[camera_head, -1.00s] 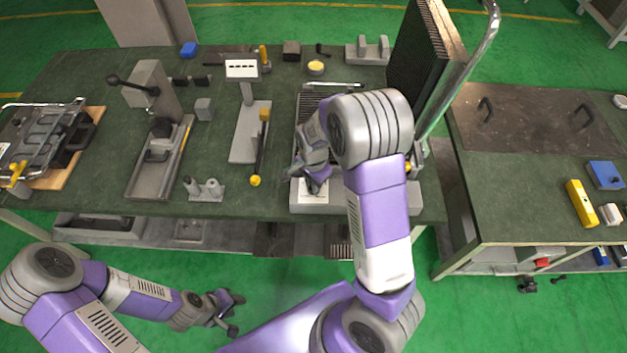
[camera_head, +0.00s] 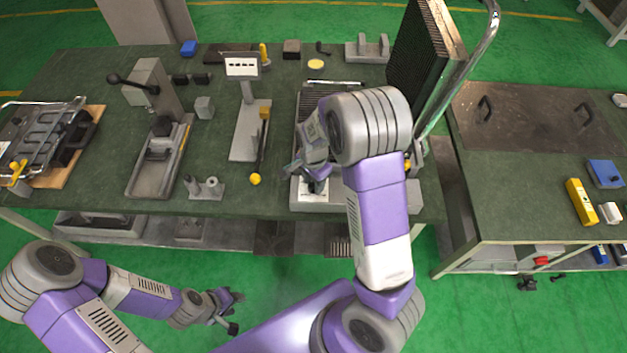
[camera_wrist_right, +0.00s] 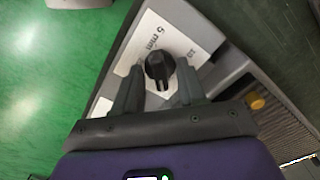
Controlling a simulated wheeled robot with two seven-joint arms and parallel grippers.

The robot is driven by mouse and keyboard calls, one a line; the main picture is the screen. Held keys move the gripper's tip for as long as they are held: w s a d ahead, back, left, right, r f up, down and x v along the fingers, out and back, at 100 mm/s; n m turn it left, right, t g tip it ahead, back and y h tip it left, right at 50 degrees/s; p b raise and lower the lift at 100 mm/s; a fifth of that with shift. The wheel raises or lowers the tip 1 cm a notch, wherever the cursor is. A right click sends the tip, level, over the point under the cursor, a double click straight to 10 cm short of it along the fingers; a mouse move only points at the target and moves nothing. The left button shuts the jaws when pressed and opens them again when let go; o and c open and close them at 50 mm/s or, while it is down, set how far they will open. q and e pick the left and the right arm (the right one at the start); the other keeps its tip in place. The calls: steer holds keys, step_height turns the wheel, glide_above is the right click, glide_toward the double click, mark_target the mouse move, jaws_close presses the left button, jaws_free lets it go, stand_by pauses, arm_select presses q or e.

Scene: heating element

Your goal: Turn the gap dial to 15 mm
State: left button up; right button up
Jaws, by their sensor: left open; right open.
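The gap dial (camera_wrist_right: 158,68) is a black knob on a white label plate (camera_wrist_right: 182,32) marked "5 mm" and what looks like "10". No 15 mark is readable, and I cannot tell which mark the knob points at. In the right wrist view, my right gripper (camera_wrist_right: 159,88) is open, with one finger on each side of the knob. I cannot tell whether the fingers touch it. In the head view, my right gripper (camera_head: 313,180) is over the front of the grey machine base (camera_head: 345,197), partly hiding the label. My left gripper (camera_head: 228,309) is open and empty, in front of the bench.
The ribbed dark panel (camera_head: 425,55) and a shiny bent tube (camera_head: 465,75) rise behind my right arm. A small stand with two posts (camera_head: 205,188) and a yellow-ended rod (camera_head: 256,178) lie to the left.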

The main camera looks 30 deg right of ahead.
step_height(320, 180, up, 8)
steer(key=shift+f+p, duration=0.2)
steer(key=shift+p, duration=0.7)
arm_select(q)
steer(key=shift+r, duration=0.9)
